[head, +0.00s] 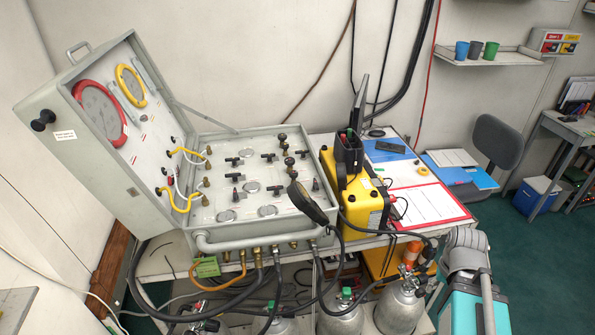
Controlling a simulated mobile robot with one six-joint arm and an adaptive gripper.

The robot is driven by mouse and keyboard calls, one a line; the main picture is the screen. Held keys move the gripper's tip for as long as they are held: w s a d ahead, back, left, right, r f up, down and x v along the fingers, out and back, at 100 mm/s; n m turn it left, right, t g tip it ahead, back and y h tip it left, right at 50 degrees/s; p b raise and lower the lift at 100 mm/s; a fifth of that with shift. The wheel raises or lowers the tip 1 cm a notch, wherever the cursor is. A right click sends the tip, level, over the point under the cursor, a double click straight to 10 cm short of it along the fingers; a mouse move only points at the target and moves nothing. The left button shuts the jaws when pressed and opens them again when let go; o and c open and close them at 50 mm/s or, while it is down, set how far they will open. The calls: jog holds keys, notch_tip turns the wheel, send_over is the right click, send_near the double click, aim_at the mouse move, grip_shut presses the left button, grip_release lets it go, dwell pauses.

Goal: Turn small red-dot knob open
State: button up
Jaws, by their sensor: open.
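The air panel is a grey case with its lid (148,75) raised at the left and a white lower panel (225,180) lying open. Several small black knobs and T-handles stand on the lower panel, such as a black T-handle (234,161) and a round black knob (283,136). Small red marks show on the lid near the yellow hoses (187,153). The picture is too small to tell which knob carries the red dot, or how it is turned. My gripper is not in view, and nothing is seen touching the knobs.
A black handset-like object (308,203) overhangs the case's right front. A yellow box (355,190) stands close at the right. Hoses and a grey pipe (260,240) run along the front, with gas cylinders (398,308) below. Space above the lower panel looks mostly free.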

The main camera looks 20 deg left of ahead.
jog(key=o, duration=0.3)
jog(key=shift+w+a, duration=0.15)
jog(key=shift+w, duration=0.05)
jog(key=shift+o, duration=0.2)
jog(key=shift+m, duration=0.9)
jog(key=w+a+r+p, duration=0.4)
jog(key=w+a, duration=0.5)
jog(key=a, duration=0.2)
jog(key=w+a+r+p, duration=0.4)
jog(key=w+a, duration=0.4)
jog(key=a, duration=0.4)
jog(key=w+a+r+p, duration=0.4)
jog(key=w+a, duration=0.5)
jog(key=a, duration=0.3)
jog(key=shift+w+a+r+p, duration=0.15)
jog(key=shift+w+r+p, duration=0.2)
jog(key=shift+r+p, duration=0.05)
notch_tip(320, 180, up, 4)
jog(key=p, duration=0.4)
send_over(294, 172)
jog(key=shift+s+a+f+m, duration=0.15)
jog(key=shift+f+m, duration=0.1)
jog(key=shift+m, duration=0.15)
jog(key=shift+f+b, duration=0.2)
jog(key=shift+b, duration=0.25)
notch_tip(294, 172, down, 13)
jog(key=b, duration=1.3)
jog(key=shift+f, duration=0.2)
